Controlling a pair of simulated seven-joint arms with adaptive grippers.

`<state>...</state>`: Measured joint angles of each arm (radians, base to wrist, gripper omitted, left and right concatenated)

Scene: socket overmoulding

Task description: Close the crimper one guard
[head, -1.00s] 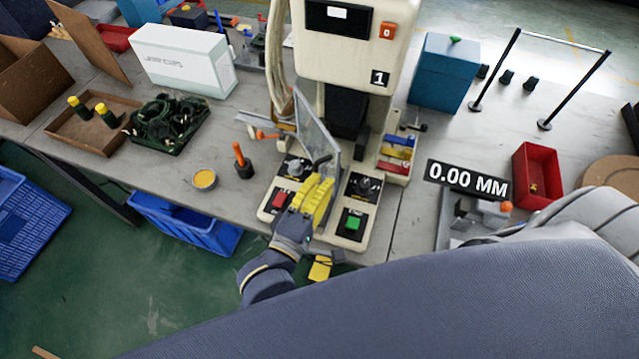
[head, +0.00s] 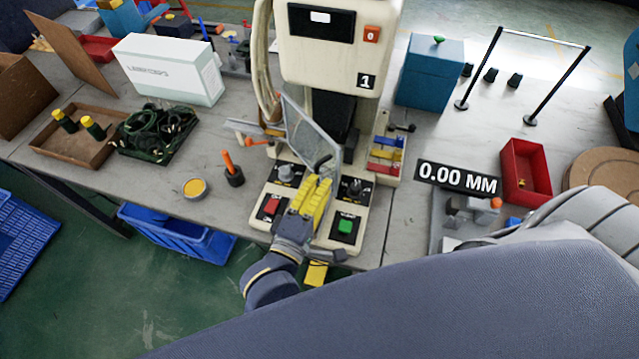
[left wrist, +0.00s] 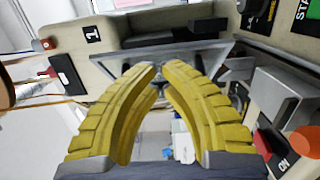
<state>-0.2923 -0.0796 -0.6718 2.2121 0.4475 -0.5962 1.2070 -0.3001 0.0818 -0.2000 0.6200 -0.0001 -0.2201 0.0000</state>
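Crimper one (head: 331,58) is the tall cream machine with the "1" label; its front also shows in the left wrist view (left wrist: 88,52). Its guard (head: 307,128) is a clear panel in a grey frame, standing swung out at an angle to the machine's front. A black handle (head: 322,161) sits at the guard's lower part. My left gripper (head: 320,181), with yellow ribbed fingers, is just below this handle. In the left wrist view its fingertips (left wrist: 159,70) almost meet, with nothing clearly held between them. Contact with the handle cannot be told. My right gripper is not in view.
A red button (head: 271,206) and a green button (head: 345,226) flank my left gripper on the machine base. An orange-handled tool (head: 231,170) in a holder and a yellow-filled cup (head: 194,188) stand to the left. A red bin (head: 525,172) is at right.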

